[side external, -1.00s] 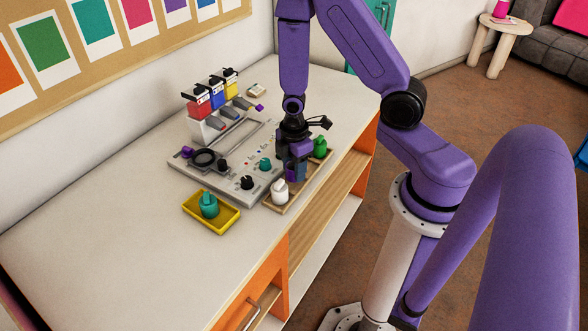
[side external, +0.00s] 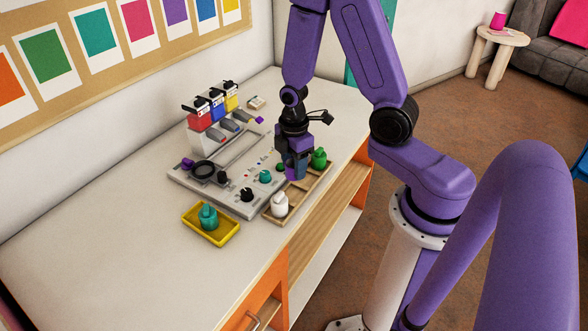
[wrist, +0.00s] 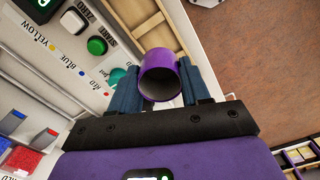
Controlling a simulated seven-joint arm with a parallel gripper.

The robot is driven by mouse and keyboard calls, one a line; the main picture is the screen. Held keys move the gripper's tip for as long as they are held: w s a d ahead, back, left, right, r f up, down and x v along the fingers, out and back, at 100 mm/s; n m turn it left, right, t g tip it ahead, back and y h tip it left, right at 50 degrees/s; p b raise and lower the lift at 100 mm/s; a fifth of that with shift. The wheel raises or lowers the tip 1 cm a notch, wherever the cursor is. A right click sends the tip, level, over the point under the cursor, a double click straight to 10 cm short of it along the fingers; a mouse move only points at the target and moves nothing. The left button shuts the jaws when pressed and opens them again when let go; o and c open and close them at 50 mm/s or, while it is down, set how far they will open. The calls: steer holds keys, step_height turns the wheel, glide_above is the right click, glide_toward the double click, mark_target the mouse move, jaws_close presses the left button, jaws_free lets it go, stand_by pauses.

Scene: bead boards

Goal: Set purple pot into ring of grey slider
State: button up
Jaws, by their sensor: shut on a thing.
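The purple pot (side external: 297,173) is gripped between the blue fingers of my gripper (side external: 297,165). In the wrist view the pot (wrist: 157,86) shows its round open mouth, with a finger of my gripper (wrist: 165,88) on each side. The pot is above the wooden tray at the board's right edge. A dark ring (side external: 213,173) lies at the left end of the grey board (side external: 235,205), well left of my gripper. It appears to be the slider's ring, and it looks empty. The pot's underside is hidden in the wrist view.
The wooden tray (side external: 266,217) holds a white pot (side external: 280,204) and a green pot (side external: 319,159). A yellow tray (side external: 190,224) with a teal pot (side external: 208,217) stands in front. Red, blue and yellow dispensers (side external: 216,105) rise behind the board. Knobs stand on it.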

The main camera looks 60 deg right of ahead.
steer(key=shift+r, duration=1.25)
steer(key=shift+w+r, duration=0.1)
steer(key=shift+w, duration=0.1)
steer(key=w+a, duration=0.4)
steer(key=w, duration=0.8)
steer(key=w+a, duration=0.4)
steer(key=w, duration=0.9)
steer(key=shift+s+a+f, duration=0.1)
steer(key=shift+a+f, duration=0.05)
steer(key=shift+f, duration=2.2)
steer(key=shift+f, duration=0.9)
